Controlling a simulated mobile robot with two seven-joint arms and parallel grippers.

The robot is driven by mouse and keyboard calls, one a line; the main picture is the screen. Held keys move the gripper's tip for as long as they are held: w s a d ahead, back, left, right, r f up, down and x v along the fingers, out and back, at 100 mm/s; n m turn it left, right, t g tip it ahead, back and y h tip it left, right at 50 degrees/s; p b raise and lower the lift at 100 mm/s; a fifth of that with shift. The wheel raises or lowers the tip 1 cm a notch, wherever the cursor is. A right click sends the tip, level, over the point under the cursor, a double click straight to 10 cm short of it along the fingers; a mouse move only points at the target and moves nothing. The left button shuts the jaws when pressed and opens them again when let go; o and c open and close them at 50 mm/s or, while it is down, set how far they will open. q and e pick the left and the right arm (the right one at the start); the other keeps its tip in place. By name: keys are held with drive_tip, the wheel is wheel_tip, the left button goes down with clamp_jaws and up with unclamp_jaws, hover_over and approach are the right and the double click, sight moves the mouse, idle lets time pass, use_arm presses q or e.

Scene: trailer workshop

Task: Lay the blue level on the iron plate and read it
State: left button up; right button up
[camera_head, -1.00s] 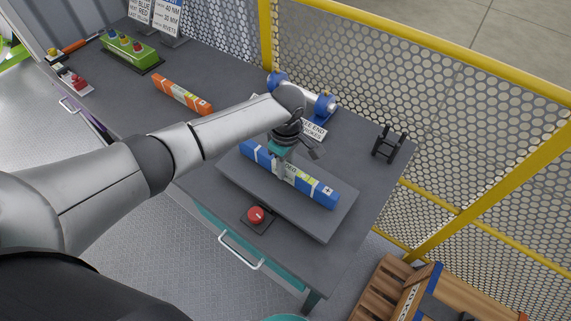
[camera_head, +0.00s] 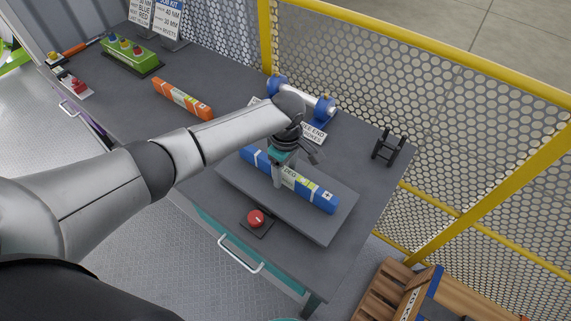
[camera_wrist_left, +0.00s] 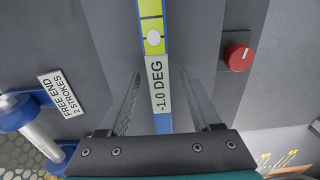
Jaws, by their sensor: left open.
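The blue level (camera_head: 316,196) lies flat on the dark iron plate (camera_head: 322,232) on the bench. In the left wrist view the level (camera_wrist_left: 153,68) shows a yellow-green vial with a pale round bubble and a label reading -1.0 DEG. My left gripper (camera_head: 279,182) is over the middle of the level. In the left wrist view my left gripper (camera_wrist_left: 158,85) is open, one finger on each side of the level with gaps between. My right gripper is not in view.
An orange level (camera_head: 182,98) lies further left. A blue-ended roller (camera_head: 302,97) and a black stand (camera_head: 389,146) are behind. A yellow mesh fence (camera_head: 450,80) bounds the bench's far side.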

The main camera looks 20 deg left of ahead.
sight(286, 171)
use_arm(q)
wheel_tip(286, 171, up, 15)
drive_tip(key=p, duration=0.1)
drive_tip(key=shift+d+r, duration=0.15)
